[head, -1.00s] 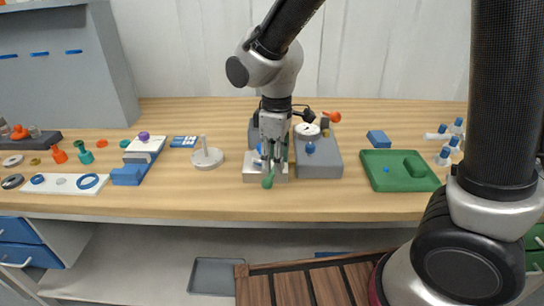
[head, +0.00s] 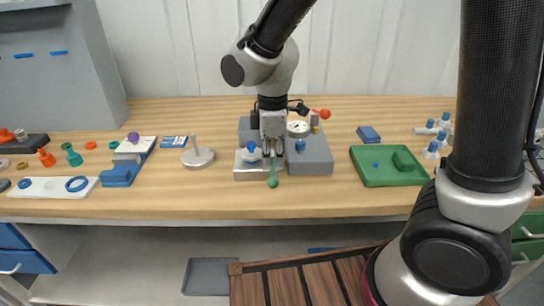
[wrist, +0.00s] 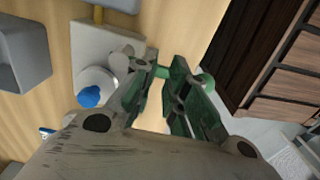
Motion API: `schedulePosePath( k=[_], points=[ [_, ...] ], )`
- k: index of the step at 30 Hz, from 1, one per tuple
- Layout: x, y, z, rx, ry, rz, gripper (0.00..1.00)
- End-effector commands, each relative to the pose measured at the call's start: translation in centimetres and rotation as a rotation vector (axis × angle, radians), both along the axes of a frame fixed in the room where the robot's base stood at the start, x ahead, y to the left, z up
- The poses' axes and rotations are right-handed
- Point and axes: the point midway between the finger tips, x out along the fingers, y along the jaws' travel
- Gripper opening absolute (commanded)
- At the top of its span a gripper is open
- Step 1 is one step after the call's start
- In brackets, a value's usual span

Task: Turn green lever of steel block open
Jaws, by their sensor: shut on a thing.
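The steel block (head: 243,173) is a pale metal block near the front of the bench, with a blue round part (head: 251,153) on top. Its green lever (head: 272,172) points toward the bench's front edge and ends in a round green knob (head: 272,184). My gripper (head: 273,151) points down over the right part of the block and is shut on the lever. In the wrist view, my gripper (wrist: 160,78) has its fingers on either side of the lever, and the green knob (wrist: 207,79) sticks out to the right. The lever's pivot is largely hidden by the fingers.
A grey block (head: 312,160) with a gauge (head: 298,128) and a blue knob stands directly right of the steel block. A green tray (head: 370,180) lies farther right. A white disc with a post (head: 197,157) stands left, with clear wood between.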

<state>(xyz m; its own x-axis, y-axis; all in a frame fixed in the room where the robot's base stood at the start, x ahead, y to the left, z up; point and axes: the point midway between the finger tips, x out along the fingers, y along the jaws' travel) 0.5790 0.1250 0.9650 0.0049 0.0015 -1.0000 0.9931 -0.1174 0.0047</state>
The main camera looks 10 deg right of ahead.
Motion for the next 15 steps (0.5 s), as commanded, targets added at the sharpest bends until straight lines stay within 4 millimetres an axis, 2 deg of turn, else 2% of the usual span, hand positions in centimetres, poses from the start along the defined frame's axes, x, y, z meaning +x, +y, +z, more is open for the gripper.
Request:
schedulePosePath(
  k=[2,3,15],
  points=[
    [0.18,-0.39,-0.65,-0.008,0.001,0.0,0.0],
    [0.18,-0.39,-0.65,-0.008,0.001,0.0,0.12],
    [0.06,-0.19,-0.52,-0.005,0.002,0.0,0.85]
  ],
)
